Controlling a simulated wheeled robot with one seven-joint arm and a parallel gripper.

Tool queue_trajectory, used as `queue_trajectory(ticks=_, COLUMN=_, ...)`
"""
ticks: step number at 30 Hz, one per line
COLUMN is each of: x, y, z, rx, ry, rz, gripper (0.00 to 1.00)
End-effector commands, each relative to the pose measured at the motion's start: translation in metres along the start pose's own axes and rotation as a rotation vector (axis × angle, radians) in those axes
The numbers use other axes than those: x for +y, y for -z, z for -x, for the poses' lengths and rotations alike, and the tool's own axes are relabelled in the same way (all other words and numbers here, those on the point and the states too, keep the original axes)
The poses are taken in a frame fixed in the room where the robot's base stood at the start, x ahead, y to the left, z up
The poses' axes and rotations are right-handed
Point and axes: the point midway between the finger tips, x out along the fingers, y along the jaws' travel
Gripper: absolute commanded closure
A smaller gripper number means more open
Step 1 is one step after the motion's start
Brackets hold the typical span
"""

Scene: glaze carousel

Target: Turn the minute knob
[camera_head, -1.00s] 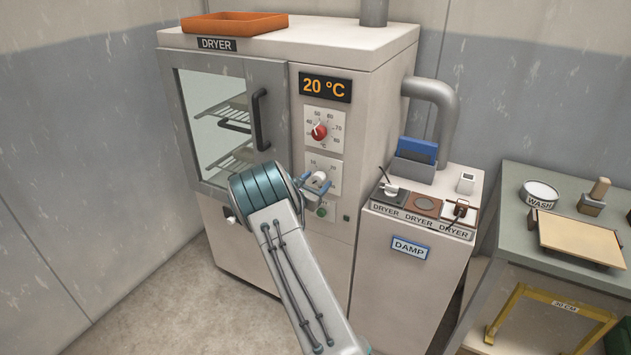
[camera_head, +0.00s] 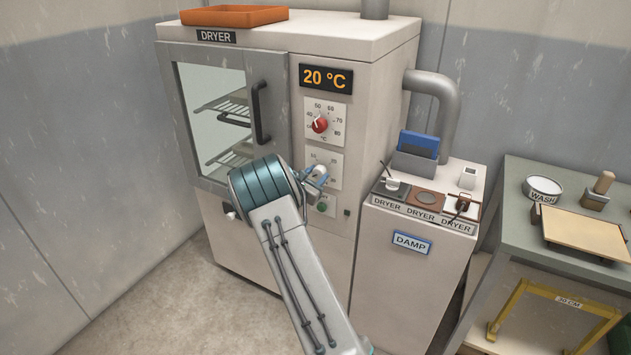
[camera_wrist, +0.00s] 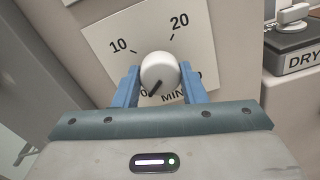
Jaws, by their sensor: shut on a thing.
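The minute knob (camera_wrist: 160,72) is a round white knob on a pale dial plate (camera_wrist: 193,36) marked 10, 20 and MIN. In the wrist view its dark pointer line points down and to the left, near the 0 mark. My gripper (camera_wrist: 158,82) has its blue fingers on either side of the knob, shut on it. In the head view my gripper (camera_head: 316,178) is at the lower dial plate (camera_head: 333,163) on the dryer (camera_head: 268,80), and it hides most of the knob.
A red temperature knob (camera_head: 320,125) sits above, under a display (camera_head: 326,78) reading 20 °C. A green button (camera_head: 322,207) is just below my gripper. The dryer door handle (camera_head: 262,115) is to the left.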

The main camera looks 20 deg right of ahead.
Motion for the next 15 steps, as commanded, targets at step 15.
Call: queue_trajectory(ticks=15, x=-0.0041, y=0.0091, z=-0.0007, rx=0.010, ry=0.004, rz=-0.393, gripper=0.85)
